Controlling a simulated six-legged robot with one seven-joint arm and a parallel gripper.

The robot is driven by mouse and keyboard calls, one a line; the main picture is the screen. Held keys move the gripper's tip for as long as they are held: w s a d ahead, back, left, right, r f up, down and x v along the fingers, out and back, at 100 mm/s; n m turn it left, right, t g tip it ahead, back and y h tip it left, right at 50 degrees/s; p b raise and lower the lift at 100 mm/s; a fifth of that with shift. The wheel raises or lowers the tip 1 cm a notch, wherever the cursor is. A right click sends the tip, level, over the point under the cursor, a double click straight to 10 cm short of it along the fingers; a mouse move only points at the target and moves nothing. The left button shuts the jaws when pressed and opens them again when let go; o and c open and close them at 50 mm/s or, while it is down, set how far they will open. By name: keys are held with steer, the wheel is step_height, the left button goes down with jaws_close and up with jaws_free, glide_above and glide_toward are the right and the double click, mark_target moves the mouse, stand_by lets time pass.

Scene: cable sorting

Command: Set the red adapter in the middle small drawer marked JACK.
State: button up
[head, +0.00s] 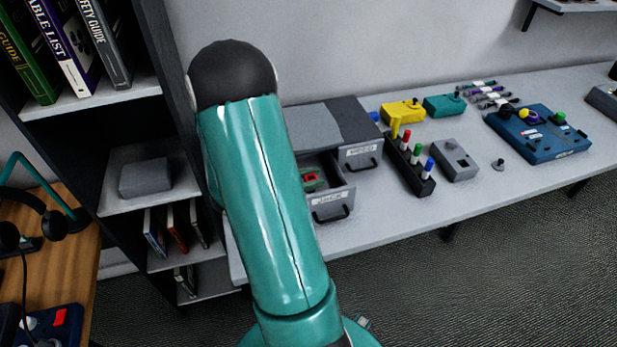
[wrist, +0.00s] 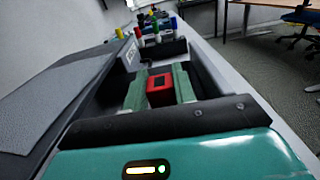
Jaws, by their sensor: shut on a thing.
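The red adapter (wrist: 160,92) is a small block with a dark square opening, held between the two green fingers of my gripper (wrist: 160,84) in the wrist view. It also shows in the head view (head: 311,178), inside the outline of the pulled-out drawer marked JACK (head: 330,200). The drawer front has a white label and a dark handle. My gripper is shut on the adapter, within or just above the drawer; I cannot tell whether the adapter touches the drawer floor. My teal arm hides the drawer's left part and most of my gripper in the head view.
A grey drawer unit (head: 335,118) stands beside the open drawer, with another labelled drawer front (head: 362,155) adjacent. A dark bookshelf stands at the left.

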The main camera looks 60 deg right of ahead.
steer(key=shift+f, duration=0.55)
steer(key=o, duration=1)
steer(key=shift+w+r, duration=0.1)
steer(key=shift+r, duration=0.55)
steer(key=v, duration=1.1)
steer(key=shift+w+a, duration=0.25)
steer(key=shift+a, duration=0.05)
steer(key=a+r+m+t+y, duration=0.3)
steer(key=a+r+t+y, duration=0.1)
steer(key=a, duration=0.5)
steer(key=a+r+m+t+y, duration=0.3)
steer(key=a+r+t, duration=0.3)
steer(key=a+t, duration=0.2)
steer(key=s+a+r+m+t+y, duration=0.1)
steer(key=a+r+m+t+y, duration=0.2)
steer(key=a, duration=0.7)
steer(key=shift+a+r+t+y, duration=0.2)
steer(key=shift+r+t+y, duration=0.5)
steer(key=shift+r+t, duration=0.15)
steer(key=shift+a+r+t+y, duration=0.15)
steer(key=shift+r+t+y, duration=0.6)
steer(key=shift+t, duration=0.1)
